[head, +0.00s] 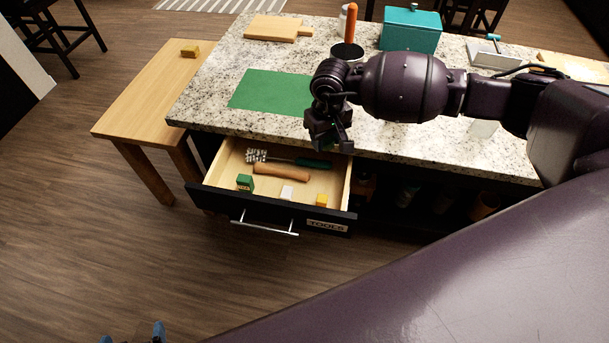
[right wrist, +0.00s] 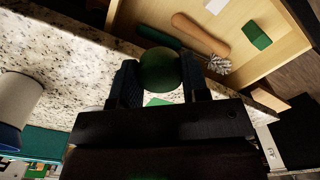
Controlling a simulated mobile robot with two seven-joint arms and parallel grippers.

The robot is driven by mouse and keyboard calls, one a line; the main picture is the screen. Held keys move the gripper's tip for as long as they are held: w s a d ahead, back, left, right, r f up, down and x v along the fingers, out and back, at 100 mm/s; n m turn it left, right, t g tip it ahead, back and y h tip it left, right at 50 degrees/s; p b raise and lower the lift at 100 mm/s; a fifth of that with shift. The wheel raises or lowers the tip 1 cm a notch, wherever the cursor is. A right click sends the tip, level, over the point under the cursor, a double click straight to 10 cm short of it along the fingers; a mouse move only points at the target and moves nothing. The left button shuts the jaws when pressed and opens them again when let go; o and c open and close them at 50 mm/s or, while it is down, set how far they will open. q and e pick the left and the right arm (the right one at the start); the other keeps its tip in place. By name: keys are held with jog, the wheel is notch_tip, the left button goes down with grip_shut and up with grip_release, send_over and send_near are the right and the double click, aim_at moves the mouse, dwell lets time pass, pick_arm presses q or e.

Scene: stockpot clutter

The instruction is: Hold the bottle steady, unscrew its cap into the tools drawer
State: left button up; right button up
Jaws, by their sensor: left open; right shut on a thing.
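My right gripper (head: 328,140) is above the back edge of the open tools drawer (head: 335,212), by the counter's front edge. In the right wrist view (right wrist: 160,88) its fingers are shut on a round dark green cap (right wrist: 160,69). The drawer's inside also fills the top of that view. My left gripper (head: 132,334) is low at the bottom left of the head view, open and empty, with only its blue fingertips showing.
The drawer holds a green-handled brush (head: 285,159), a brown rolling-pin-like piece (head: 282,172), and green (head: 244,182), white (head: 287,192) and yellow (head: 321,200) blocks. A green mat (head: 270,92), cutting board (head: 272,28) and teal box (head: 410,30) are on the counter. A wooden bench (head: 150,85) stands left.

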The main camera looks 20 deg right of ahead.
jog(key=b, duration=0.2)
send_over(322, 186)
notch_tip(322, 186, down, 14)
jog(key=shift+s+a+r, duration=0.1)
jog(key=shift+r, duration=0.1)
jog(key=shift+f, duration=2.4)
jog(key=shift+f+b, duration=0.1)
jog(key=shift+b, duration=0.25)
jog(key=o, duration=1)
